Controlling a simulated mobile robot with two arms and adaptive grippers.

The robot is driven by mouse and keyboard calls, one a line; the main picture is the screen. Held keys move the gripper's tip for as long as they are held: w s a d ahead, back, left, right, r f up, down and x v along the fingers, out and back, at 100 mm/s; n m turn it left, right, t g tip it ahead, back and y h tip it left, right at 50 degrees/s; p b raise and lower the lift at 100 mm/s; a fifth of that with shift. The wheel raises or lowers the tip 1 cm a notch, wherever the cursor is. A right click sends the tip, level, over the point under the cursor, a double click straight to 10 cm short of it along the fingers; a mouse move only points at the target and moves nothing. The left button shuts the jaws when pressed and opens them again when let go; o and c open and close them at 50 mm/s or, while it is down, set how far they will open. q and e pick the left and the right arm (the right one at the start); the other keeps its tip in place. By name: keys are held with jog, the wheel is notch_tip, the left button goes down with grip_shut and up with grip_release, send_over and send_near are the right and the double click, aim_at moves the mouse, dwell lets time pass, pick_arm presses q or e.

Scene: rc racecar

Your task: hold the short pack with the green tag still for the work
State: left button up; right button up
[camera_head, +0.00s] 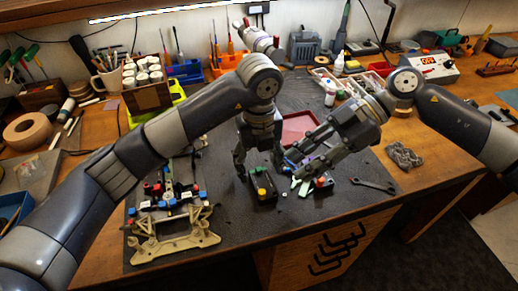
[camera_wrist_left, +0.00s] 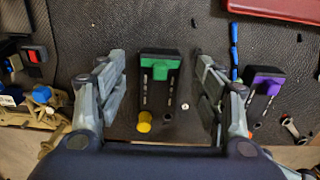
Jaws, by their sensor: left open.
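The short pack with the green tag (camera_wrist_left: 160,85) is a black block lying on the dark mat, with a yellow round connector (camera_wrist_left: 144,121) at its near end. In the head view the pack (camera_head: 263,187) lies under my left gripper (camera_head: 259,165). My left gripper, also in the left wrist view (camera_wrist_left: 163,95), is open, with one finger on each side of the pack and a visible gap on both sides. My right gripper (camera_head: 296,165) is to the right of the pack, its fingers apart, with nothing clearly between them.
A pack with a purple tag (camera_wrist_left: 265,81) lies right of the green-tagged one, beside a blue rod (camera_wrist_left: 234,50). A wrench (camera_head: 374,186) lies further right. A tan car chassis (camera_head: 175,235) stands at the left. A red tray (camera_head: 298,127) is behind.

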pick_arm(q)
jog(key=shift+f, duration=1.05)
jog(key=c, duration=1.2)
jog(key=shift+c, duration=0.2)
